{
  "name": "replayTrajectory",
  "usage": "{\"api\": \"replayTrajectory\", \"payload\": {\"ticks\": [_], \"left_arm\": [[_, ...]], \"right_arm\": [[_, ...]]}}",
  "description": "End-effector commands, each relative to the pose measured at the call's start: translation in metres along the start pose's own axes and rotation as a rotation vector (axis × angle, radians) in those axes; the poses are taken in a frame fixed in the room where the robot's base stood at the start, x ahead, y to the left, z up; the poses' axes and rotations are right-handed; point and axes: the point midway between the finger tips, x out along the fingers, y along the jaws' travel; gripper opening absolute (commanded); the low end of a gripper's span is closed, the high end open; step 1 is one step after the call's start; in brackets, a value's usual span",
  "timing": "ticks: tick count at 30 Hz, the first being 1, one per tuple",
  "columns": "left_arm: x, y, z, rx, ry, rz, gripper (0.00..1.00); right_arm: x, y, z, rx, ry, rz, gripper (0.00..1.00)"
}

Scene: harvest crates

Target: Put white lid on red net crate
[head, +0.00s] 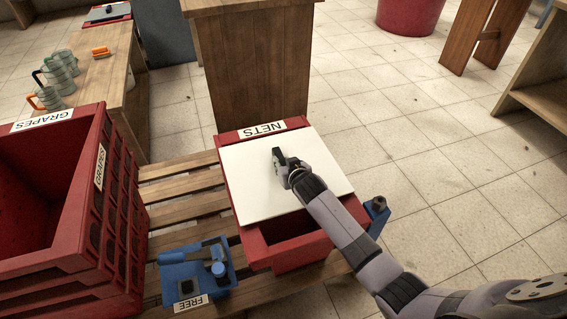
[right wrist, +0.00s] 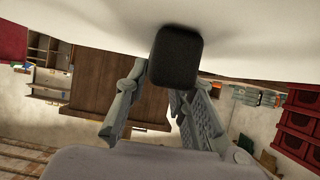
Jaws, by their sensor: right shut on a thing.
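The red net crate (head: 301,253) stands on a slatted wooden pallet, with a white label reading NETS on its far rim. The flat white lid (head: 250,190) lies over most of the crate's top; the near end of the opening shows uncovered. I cannot tell whether the lid rests on the rim or is just above it. My right gripper (head: 287,168) is shut on the lid's dark handle at about the lid's middle. In the right wrist view, the dark handle (right wrist: 175,58) is between the fingers, against the lid's white surface (right wrist: 80,22). My left gripper is out of view.
Red crates labelled GRAPES (head: 122,215) stand close on the left. A blue device (head: 190,273) labelled FREE sits on the pallet (head: 185,205) between them. A wooden cabinet (head: 252,65) stands just behind the net crate. Tiled floor (head: 450,170) is open to the right.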

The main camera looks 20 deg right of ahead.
Motion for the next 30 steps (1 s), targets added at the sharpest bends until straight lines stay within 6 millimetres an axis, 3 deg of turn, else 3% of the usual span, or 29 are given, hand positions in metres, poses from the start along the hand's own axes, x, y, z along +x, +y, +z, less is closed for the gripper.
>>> {"api": "replayTrajectory", "payload": {"ticks": [30], "left_arm": [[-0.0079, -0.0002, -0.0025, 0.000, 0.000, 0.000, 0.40]], "right_arm": [[-0.0004, -0.0005, -0.0022, 0.000, 0.005, -0.001, 0.00]]}}
